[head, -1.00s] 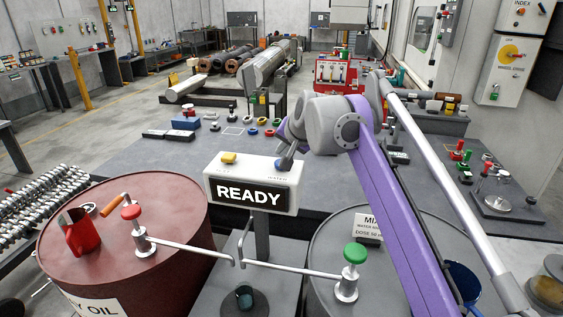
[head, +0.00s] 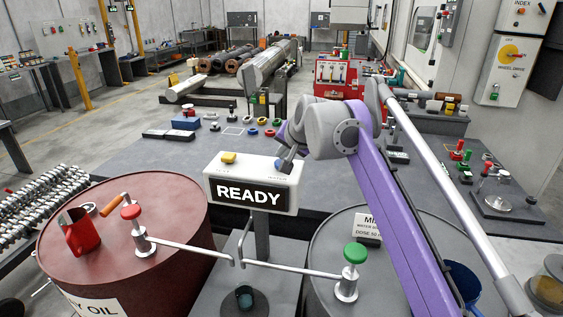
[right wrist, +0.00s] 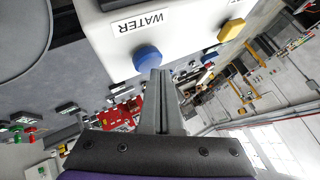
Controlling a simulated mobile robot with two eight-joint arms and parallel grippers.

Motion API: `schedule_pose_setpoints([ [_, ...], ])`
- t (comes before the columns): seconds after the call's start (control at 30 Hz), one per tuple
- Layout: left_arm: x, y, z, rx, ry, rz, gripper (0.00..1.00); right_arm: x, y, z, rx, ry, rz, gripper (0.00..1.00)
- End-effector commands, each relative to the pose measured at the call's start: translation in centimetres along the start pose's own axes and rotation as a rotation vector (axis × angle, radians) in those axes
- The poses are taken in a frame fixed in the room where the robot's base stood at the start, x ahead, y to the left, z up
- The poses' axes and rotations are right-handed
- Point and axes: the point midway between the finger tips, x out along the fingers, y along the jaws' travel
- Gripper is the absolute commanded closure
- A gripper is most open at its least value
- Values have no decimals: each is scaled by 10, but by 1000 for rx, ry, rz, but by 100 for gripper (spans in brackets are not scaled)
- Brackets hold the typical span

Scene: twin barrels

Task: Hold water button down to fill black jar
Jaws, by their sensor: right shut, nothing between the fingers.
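A small black jar (head: 244,297) stands on the grey stand below the two spout ends. The control box (head: 253,184) above it shows READY and has a yellow button (head: 228,158) on top. The blue water button (right wrist: 148,58), beside the WATER label, is clear in the right wrist view; in the head view my gripper hides it. My right gripper (head: 285,164) is shut and empty, tilted down over the box's right end. In the right wrist view its fingertips (right wrist: 158,74) overlap the button's edge; I cannot tell whether they touch it. My left gripper is out of view.
A red oil barrel (head: 185,210) with a red jug (head: 80,232) stands left, and a grey barrel (head: 330,240) stands right. Red-knobbed (head: 131,212) and green-knobbed (head: 355,253) valves feed thin spouts. A blue bucket (head: 464,282) is partly hidden behind my right arm.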

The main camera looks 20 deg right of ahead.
Motion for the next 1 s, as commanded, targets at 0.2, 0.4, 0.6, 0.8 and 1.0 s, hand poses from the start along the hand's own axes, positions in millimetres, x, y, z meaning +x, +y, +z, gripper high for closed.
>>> schedule_pose_setpoints([
  [0.2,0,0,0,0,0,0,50,0,0,0,0,0,0,100],
  [0.4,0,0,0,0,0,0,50,1,1,1,0,0,0,100],
  [0.6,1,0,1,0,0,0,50,2,2,2,0,0,0,100],
  [0.8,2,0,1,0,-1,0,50,4,3,3,0,0,0,100],
  [1.0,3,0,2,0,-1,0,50,6,4,4,0,0,0,100],
])
